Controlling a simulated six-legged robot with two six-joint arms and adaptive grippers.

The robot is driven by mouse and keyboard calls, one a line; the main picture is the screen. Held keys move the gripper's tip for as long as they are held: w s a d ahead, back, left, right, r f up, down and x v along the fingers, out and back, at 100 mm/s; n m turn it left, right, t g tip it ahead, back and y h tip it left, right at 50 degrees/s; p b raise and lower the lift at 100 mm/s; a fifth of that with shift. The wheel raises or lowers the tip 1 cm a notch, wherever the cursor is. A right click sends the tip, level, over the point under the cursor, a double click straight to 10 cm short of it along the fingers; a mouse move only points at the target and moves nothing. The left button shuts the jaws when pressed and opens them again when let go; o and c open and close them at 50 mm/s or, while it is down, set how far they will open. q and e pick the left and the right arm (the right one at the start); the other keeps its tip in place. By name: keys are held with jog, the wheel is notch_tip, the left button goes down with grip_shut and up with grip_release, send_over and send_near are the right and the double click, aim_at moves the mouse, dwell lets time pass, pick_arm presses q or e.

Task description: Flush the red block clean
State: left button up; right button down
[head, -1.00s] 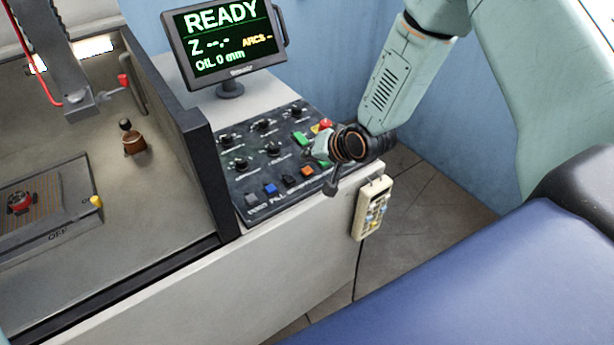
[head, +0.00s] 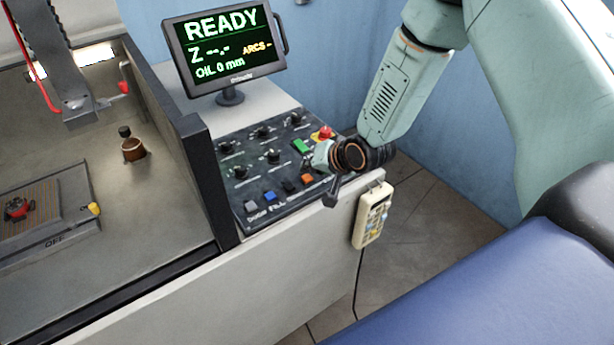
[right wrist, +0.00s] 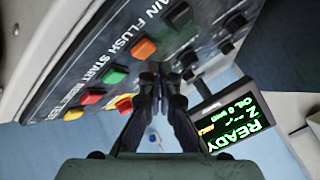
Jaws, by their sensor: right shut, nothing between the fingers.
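A small red block (head: 17,208) sits on a slatted plate inside the machine tank at the far left of the head view. My right gripper (head: 331,196) is over the right front part of the control panel (head: 245,170). Its dark fingers (right wrist: 158,75) are shut and empty, pointing at the panel. In the right wrist view an orange button (right wrist: 143,47) beside the FLUSH label lies just left of the fingertips; the orange button also shows in the head view (head: 307,179). I cannot tell whether the fingertips touch the panel. My left gripper is out of view.
The monitor (head: 223,45) reads READY and OIL 0 mm. A green button (right wrist: 116,75) and a red one (right wrist: 92,97) are close to the orange one. Several knobs line the panel's back. A cream handset (head: 371,214) hangs on the bench's right edge.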

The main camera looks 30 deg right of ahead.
aim_at(310, 179)
jog(key=shift+f, duration=0.1)
dwell(0.5)
jog(key=shift+f+b, duration=0.35)
jog(key=shift+b, duration=0.05)
jog(key=shift+f+b, duration=0.35)
jog(key=shift+f, duration=0.15)
dwell(0.6)
jog(key=shift+r, duration=0.1)
jog(key=shift+r+p, duration=0.7)
jog(key=shift+r, duration=0.15)
notch_tip(310, 179, up, 5)
jog(key=p, duration=0.4)
jog(key=shift+r, duration=0.1)
dwell(0.4)
